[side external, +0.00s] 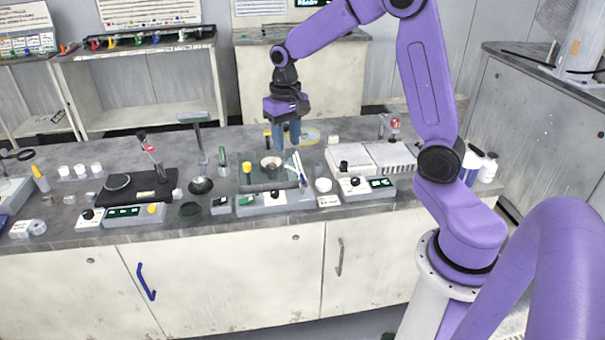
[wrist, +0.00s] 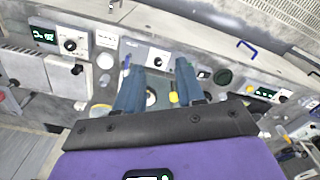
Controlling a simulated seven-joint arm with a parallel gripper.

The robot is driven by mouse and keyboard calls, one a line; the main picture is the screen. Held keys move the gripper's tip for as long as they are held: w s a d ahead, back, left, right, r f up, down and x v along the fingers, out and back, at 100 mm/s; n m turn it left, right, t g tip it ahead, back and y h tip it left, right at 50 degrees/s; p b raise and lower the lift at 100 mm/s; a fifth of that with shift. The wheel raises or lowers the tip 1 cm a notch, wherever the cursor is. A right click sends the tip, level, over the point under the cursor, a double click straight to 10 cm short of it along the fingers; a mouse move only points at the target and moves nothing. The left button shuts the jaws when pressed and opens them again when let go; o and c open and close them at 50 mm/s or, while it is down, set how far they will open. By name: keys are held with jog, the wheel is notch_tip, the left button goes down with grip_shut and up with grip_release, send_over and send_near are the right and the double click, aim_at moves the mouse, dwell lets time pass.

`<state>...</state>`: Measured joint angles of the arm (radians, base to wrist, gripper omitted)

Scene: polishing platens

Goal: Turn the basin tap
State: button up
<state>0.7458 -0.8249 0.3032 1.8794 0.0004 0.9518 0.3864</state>
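My gripper (side external: 286,146) hangs fingers down above the back of the bench, over the grey polishing unit (side external: 248,187). Its two blue fingers stand apart with nothing held between them; they also show in the wrist view (wrist: 158,76). A round platen (side external: 270,161) and a yellow-topped knob (side external: 247,168) sit on the unit below, left of the fingers. I cannot tell for sure which fitting is the basin tap. A grey upright post with a flat top (side external: 199,140) stands over a dark bowl (side external: 201,186) to the left. A red-topped fitting (side external: 394,124) stands at the right.
White control boxes with dials and displays (side external: 366,186) line the front of the bench (side external: 225,228). A black plate (side external: 137,189) with a tool on it lies at the left. A pale boxy unit (side external: 372,158) stands right of the gripper. The air around the gripper looks clear.

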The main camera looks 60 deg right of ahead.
aim_at(303, 177)
jog(key=w+d+f+m, duration=0.1)
jog(key=w+d+m, duration=0.15)
jog(key=d, duration=0.35)
jog(key=w+d+f+m, duration=0.2)
jog(key=d+m, duration=0.1)
jog(key=d, duration=0.4)
notch_tip(303, 177, down, 17)
jog(key=shift+s+f, duration=0.1)
grip_shut()
